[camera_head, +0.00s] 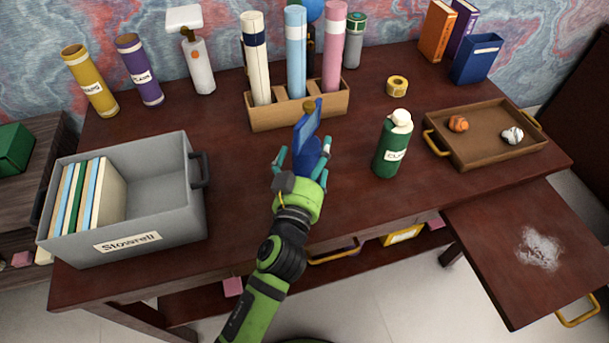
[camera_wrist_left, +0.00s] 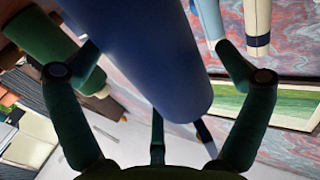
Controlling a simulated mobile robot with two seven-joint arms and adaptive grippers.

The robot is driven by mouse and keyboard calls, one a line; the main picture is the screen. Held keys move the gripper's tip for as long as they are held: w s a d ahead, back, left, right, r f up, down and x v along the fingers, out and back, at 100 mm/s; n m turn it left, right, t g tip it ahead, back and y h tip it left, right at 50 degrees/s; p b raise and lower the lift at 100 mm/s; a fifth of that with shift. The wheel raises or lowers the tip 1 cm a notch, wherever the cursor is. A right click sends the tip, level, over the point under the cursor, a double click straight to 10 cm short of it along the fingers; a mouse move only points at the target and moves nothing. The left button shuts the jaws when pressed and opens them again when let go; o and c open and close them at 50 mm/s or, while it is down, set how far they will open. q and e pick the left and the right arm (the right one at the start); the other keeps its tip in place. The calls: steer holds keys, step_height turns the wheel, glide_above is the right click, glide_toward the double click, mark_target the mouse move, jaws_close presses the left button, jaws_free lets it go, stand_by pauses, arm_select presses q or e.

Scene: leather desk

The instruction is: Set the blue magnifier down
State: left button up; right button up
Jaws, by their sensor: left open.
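The blue magnifier (camera_head: 306,155) is in the middle of the desk area in the head view, upright or slightly tilted, with a flat blue part rising above its rounded body. My left gripper (camera_head: 300,168) is open, with its teal fingers spread around the blue body. In the left wrist view, the large blue body (camera_wrist_left: 165,55) fills the space between the spread fingers of my left gripper (camera_wrist_left: 165,95). Visible gaps separate it from the side fingers. I cannot tell whether its base touches the desk. My right gripper is not in view.
A wooden holder (camera_head: 300,108) with tall tubes stands just behind. A green bottle (camera_head: 392,150) stands to the right. A grey bin (camera_head: 165,205) with folders is at left, and a brown tray (camera_head: 480,150) is at right. The dark desk (camera_head: 235,165) is bare between bin and gripper.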

arm_select(q)
steer(key=b+v, duration=0.2)
steer(key=v, duration=0.9)
steer(key=shift+s+b, duration=0.35)
steer(key=shift+a+f, duration=0.1)
